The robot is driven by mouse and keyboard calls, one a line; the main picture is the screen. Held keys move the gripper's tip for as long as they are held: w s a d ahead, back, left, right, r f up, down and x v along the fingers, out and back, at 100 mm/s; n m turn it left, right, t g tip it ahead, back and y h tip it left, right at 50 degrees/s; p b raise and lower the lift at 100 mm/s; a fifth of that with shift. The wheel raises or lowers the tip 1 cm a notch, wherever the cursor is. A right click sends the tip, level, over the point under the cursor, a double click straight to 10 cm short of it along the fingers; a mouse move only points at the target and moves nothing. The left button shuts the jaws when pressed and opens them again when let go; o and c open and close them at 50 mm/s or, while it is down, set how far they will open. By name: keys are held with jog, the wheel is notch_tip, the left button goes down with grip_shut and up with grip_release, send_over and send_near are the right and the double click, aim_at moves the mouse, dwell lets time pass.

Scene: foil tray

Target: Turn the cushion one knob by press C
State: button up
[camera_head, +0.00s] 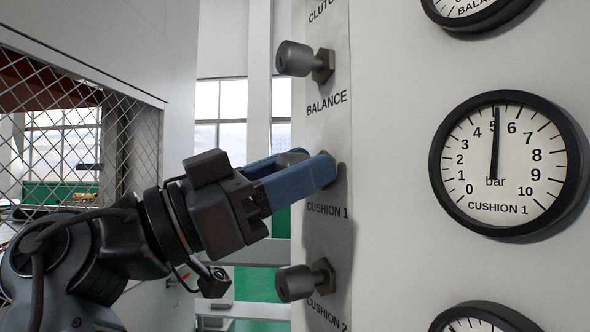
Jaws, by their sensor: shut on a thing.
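My gripper (312,166) reaches in from the lower left to the knob just above the label CUSHION 1 (327,211). Its blue fingers are shut on the cushion 1 knob (293,155), which is mostly hidden behind them. Only a small grey part of the knob shows. The CUSHION 1 gauge (503,190) is on the panel at the right, a white dial with a black rim. Its needle points almost straight up, at about 5 bar. No press letter is readable in the view.
The balance knob (296,59) sticks out above, and the cushion 2 knob (297,283) sticks out below. Parts of other gauges show at the top right (470,10) and bottom right (480,321). A wire mesh guard (70,130) stands at the left.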

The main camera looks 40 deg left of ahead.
jog(key=shift+c, duration=0.7)
jog(key=shift+n, duration=0.5)
jog(key=n+t+y, duration=0.1)
jog(key=n+y, duration=0.1)
jog(key=n, duration=0.2)
jog(key=n+t+y, duration=0.1)
jog(key=n+y, duration=0.1)
jog(key=n, duration=0.2)
jog(key=shift+r+y, duration=0.1)
jog(key=shift+y, duration=0.2)
jog(key=n+y+p, duration=0.1)
jog(key=n, duration=0.2)
jog(key=n+y+p, duration=0.2)
jog(key=n, duration=0.1)
jog(key=shift+r, duration=0.1)
jog(key=shift+n+g+y+p, duration=0.4)
jog(key=shift+n+y+p, duration=0.5)
jog(key=shift+n, duration=1.1)
jog(key=shift+f+n, duration=0.2)
jog(key=shift+n, duration=0.1)
